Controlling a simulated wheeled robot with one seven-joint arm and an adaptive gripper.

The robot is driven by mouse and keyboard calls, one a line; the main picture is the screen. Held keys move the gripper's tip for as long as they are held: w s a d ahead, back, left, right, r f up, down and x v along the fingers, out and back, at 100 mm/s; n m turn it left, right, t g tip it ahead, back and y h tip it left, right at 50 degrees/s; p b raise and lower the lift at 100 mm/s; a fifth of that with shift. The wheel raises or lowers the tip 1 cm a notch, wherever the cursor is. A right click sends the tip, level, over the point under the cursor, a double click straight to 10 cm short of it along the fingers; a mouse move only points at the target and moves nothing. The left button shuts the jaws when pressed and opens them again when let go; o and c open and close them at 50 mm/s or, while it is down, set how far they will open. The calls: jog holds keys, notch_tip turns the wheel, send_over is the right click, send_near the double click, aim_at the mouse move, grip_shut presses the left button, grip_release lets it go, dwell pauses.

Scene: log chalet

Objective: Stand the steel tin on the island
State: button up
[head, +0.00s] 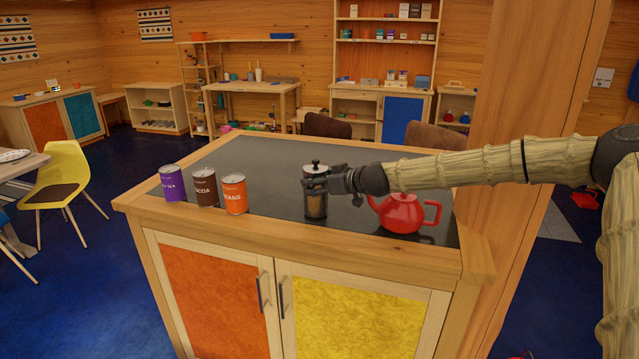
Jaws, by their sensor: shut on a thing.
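A red teapot (403,213) stands right of the tin, below my arm. Purple (172,184), brown (205,188) and orange (234,194) cans stand to the left. The island top behind is clear. A wooden post (530,90) rises at the right.

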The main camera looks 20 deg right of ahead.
jog(key=shift+f+b, duration=0.25)
jog(key=shift+b, duration=0.05)
jog(key=o, duration=1.2)
jog(key=shift+r, duration=0.1)
jog(key=b+v, duration=0.1)
jog(key=v, duration=1.1)
jog(key=shift+r+b, duration=0.25)
jog(key=shift+b, duration=0.05)
